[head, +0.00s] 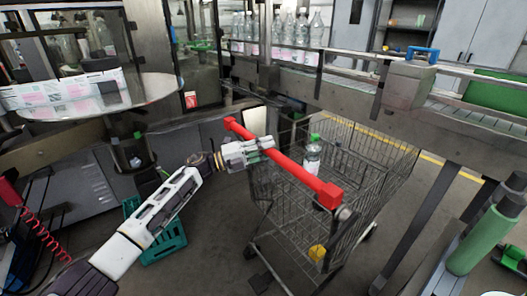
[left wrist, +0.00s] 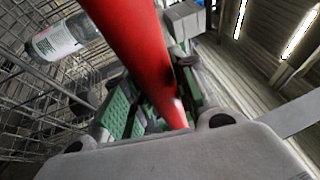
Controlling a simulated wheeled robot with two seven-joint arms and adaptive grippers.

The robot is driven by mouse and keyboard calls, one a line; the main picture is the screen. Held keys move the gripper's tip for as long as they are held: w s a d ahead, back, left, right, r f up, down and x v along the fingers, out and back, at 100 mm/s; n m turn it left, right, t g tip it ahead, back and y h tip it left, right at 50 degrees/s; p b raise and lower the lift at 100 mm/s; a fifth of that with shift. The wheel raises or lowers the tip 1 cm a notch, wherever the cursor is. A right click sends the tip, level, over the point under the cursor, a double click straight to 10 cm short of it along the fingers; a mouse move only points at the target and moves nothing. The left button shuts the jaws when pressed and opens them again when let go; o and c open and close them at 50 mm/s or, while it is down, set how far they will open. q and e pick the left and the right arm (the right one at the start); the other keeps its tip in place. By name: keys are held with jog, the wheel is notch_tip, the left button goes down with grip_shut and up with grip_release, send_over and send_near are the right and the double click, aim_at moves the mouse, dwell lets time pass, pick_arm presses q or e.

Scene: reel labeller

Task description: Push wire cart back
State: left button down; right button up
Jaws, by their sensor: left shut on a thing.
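The wire cart (head: 375,165) stands on the floor in the middle of the head view, below the conveyor. Its red handle bar (head: 290,167) runs diagonally on the near side. My left gripper (head: 262,147) is shut on the red handle near its far left end. In the left wrist view the red handle (left wrist: 128,45) passes between the green-padded fingers of the left gripper (left wrist: 150,115). A clear bottle with a green cap and white label (head: 313,158) stands in the cart; the bottle (left wrist: 62,40) also shows through the wrist view. My right gripper is not in view.
A conveyor (head: 340,97) with several bottles (head: 290,32) runs behind the cart. A round machine table (head: 150,92) stands at left. A teal crate (head: 165,245) sits on the floor left of the cart.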

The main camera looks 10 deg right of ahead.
pick_arm(q)
jog(key=shift+r, duration=0.1)
jog(key=c, duration=1.5)
grip_release()
jog(key=shift+d, duration=0.1)
jog(key=o, duration=0.4)
jog(key=shift+w+d, duration=0.15)
jog(key=shift+d, duration=0.05)
jog(key=shift+c, duration=0.2)
jog(key=shift+a, duration=0.25)
jog(key=a+f, duration=0.2)
jog(key=a, duration=0.9)
jog(key=shift+a+f, duration=0.2)
jog(key=shift+a, duration=0.05)
jog(key=shift+a, duration=0.1)
